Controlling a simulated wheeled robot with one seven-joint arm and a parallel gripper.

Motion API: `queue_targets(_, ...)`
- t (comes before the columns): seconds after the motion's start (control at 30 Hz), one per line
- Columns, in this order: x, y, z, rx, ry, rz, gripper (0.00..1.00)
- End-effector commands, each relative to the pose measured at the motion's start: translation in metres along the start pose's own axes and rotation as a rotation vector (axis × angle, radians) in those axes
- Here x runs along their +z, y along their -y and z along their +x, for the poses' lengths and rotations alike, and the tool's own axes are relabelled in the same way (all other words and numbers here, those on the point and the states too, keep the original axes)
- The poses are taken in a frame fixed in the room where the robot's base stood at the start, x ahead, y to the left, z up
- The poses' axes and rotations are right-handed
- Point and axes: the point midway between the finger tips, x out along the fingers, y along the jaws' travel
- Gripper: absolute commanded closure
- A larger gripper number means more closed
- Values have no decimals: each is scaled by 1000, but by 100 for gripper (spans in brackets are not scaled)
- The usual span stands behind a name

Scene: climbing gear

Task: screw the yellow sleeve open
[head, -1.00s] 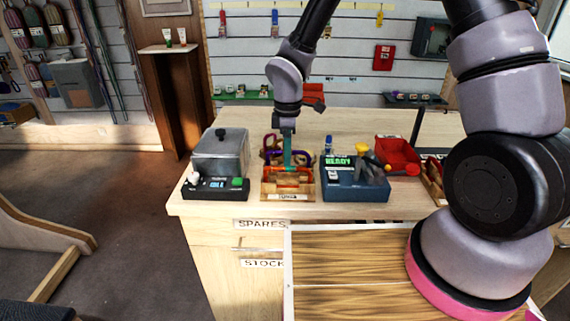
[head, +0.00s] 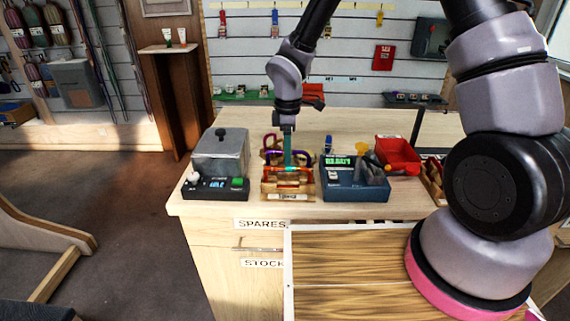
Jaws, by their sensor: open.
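A small wooden rack (head: 289,189) stands on the counter and holds several coloured carabiners. A purple carabiner (head: 299,155) shows at its back, and an orange-red bar (head: 301,169) lies across its middle. I cannot clearly make out a yellow sleeve on any carabiner at this size. My gripper (head: 288,166) points straight down into the rack, its teal fingers at the orange-red bar. It is open; seen edge-on, the gap between the fingers does not show. The fingers hide part of the carabiners behind them, and I cannot tell if they touch anything.
Left of the rack stands a grey metal box (head: 221,153) on a dark base with a green button. Close on the right is a blue device (head: 352,191) with a green display. A red bin (head: 399,154) is further right.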

Motion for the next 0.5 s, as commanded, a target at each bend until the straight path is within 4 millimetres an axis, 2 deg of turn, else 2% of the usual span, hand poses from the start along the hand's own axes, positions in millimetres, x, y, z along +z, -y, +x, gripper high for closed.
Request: queue_targets(0.5,0,-2,-12,3,-1,1,45)
